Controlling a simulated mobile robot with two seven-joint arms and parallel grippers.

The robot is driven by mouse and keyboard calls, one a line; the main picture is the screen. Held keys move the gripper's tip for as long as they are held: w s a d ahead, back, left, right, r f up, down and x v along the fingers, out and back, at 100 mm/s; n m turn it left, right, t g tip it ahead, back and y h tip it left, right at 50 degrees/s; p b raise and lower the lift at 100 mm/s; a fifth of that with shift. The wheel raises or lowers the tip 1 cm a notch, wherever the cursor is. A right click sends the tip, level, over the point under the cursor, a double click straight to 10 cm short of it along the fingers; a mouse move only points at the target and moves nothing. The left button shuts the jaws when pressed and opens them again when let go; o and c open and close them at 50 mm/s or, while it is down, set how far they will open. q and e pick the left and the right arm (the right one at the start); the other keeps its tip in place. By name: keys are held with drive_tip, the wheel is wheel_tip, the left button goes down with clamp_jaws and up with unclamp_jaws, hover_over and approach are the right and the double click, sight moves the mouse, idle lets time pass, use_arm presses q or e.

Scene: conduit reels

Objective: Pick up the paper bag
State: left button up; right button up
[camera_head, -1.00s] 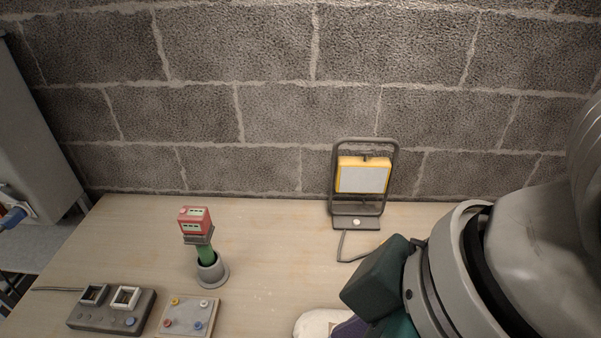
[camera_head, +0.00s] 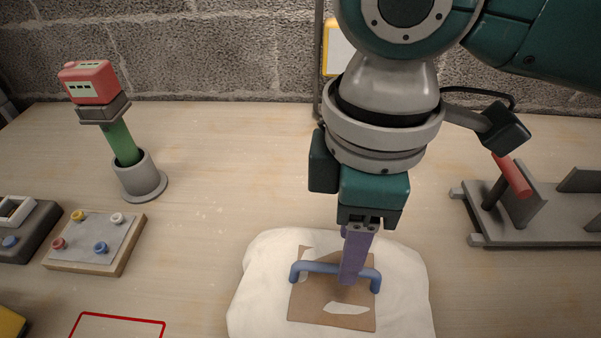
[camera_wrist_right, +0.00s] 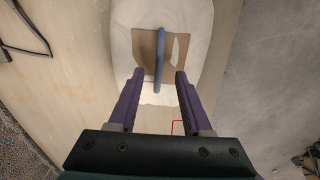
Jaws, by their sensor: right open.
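The paper bag (camera_head: 255,290) is a white, rumpled bag on the wooden table at the bottom centre of the head view. It has a brown patch and a blue arched handle (camera_head: 318,267) on top. The bag also shows in the right wrist view (camera_wrist_right: 196,25), with the blue handle (camera_wrist_right: 160,60) ahead of the fingers. My right gripper (camera_head: 352,280) has purple fingers and hangs over the bag by the handle. In the wrist view the right gripper (camera_wrist_right: 158,75) is open, with the near end of the handle between its fingertips. Contact cannot be told. My left gripper is not in view.
A red-topped tool stands in a grey holder (camera_head: 139,176) at the left. A button board (camera_head: 95,242) and a dark control box (camera_head: 28,232) lie near it. A grey rack (camera_head: 540,212) stands at right. A red outline (camera_head: 118,318) marks the table's front.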

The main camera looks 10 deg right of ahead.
sight(337, 267)
drive_tip(key=f, duration=0.2)
drive_tip(key=f+b, duration=0.1)
drive_tip(key=f, duration=0.3)
drive_tip(key=shift+w+a+f, duration=0.2)
drive_tip(key=shift+a, duration=0.1)
clamp_jaws()
idle(1.1)
